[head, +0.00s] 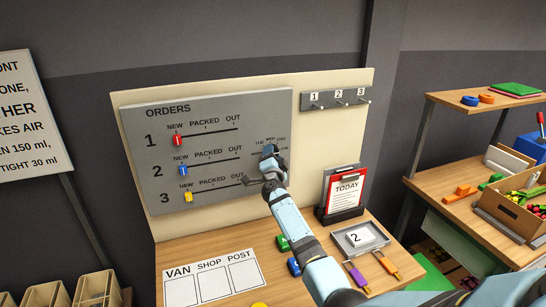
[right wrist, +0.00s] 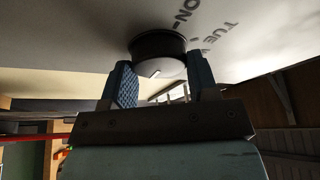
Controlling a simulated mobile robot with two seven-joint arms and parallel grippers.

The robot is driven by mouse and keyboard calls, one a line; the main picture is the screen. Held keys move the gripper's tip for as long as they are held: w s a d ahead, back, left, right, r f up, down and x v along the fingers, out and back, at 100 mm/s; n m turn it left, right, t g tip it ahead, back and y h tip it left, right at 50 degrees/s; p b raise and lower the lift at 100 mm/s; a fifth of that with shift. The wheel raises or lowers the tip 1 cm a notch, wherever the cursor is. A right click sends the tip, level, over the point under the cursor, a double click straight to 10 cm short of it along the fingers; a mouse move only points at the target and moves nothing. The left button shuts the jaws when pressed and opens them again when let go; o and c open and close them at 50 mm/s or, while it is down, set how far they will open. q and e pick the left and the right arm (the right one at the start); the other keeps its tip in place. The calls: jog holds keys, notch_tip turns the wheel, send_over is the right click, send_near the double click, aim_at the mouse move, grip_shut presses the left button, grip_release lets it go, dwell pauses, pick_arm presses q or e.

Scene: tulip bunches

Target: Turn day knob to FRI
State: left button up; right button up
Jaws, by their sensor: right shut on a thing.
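The day knob (right wrist: 158,46) is a round dark knob on the grey orders board (head: 205,195), with a white line on its face. My right gripper (right wrist: 163,78) has one blue-grey finger on each side of it and is shut on it. In the head view my right gripper (head: 268,172) reaches the board's right part and hides the knob. Small day labels (head: 270,140) arc above it there, too small to read surely. In the right wrist view "TUE" and part of "MON" show beside the knob. I cannot tell which day the line points to. My left gripper is not in view.
Red (head: 177,140), blue (head: 183,170) and yellow (head: 188,197) sliders stand at NEW on the board. A red TODAY clipboard (head: 344,193) and a grey tray (head: 348,246) are right of my arm. A VAN, SHOP, POST sheet (head: 214,280) lies on the table.

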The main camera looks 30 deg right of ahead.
jog(key=o, duration=0.9)
jog(key=v, duration=1.3)
jog(key=shift+s+a, duration=0.15)
jog(key=shift+s, duration=0.25)
